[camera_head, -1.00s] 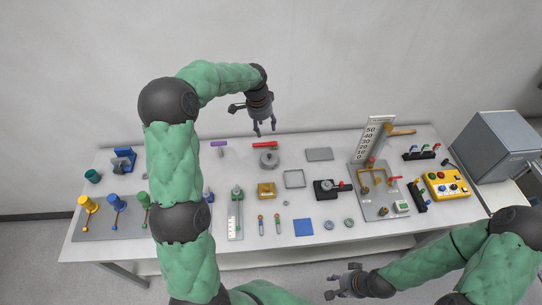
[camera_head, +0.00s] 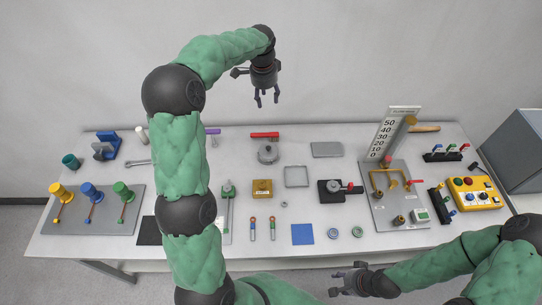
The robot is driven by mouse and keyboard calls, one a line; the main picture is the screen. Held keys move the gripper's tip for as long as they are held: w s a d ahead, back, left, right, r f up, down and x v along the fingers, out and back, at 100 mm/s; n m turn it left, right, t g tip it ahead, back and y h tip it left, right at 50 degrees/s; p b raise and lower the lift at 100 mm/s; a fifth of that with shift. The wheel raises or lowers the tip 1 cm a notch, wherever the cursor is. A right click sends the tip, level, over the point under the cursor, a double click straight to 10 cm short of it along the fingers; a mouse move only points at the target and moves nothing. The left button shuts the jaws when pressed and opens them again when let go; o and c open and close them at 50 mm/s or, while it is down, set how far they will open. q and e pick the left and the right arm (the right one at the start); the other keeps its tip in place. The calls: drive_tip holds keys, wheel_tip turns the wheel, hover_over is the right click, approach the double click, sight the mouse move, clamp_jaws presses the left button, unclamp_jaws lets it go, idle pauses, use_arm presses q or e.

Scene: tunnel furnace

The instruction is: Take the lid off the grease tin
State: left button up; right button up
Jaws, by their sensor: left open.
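A grey round tin with a knobbed lid (camera_head: 267,154), which looks like the grease tin, stands upright at the back middle of the table. The lid appears to be on it. My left gripper (camera_head: 266,101) is open and empty, pointing down. In the picture it is above the tin, clearly apart from it. My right gripper (camera_head: 338,283) is low in front of the table's front edge; its fingers look spread and empty.
A red-handled tool (camera_head: 265,135) lies just behind the tin. A yellow block (camera_head: 262,188), a grey frame (camera_head: 296,177) and a grey plate (camera_head: 326,149) are nearby. A gauge stand (camera_head: 393,136) rises at the right. My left arm hides part of the table.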

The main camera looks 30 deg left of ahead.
use_arm(q)
drive_tip(key=b, duration=1.8)
approach(268, 148)
drive_tip(key=f, duration=0.2)
drive_tip(key=w+f+b, duration=0.1)
drive_tip(key=shift+d+f, duration=0.1)
drive_tip(key=shift+f, duration=0.3)
drive_tip(key=shift+w+a+f+b, duration=0.1)
drive_tip(key=shift+w+f+b, duration=0.15)
drive_tip(key=shift+f+b, duration=0.75)
drive_tip(key=shift+w+a+f+b, duration=0.1)
drive_tip(key=shift+w+f+b, duration=0.15)
drive_tip(key=shift+f, duration=1.35)
drive_tip(key=shift+s, duration=0.1)
drive_tip(key=shift+c, duration=0.3)
clamp_jaws()
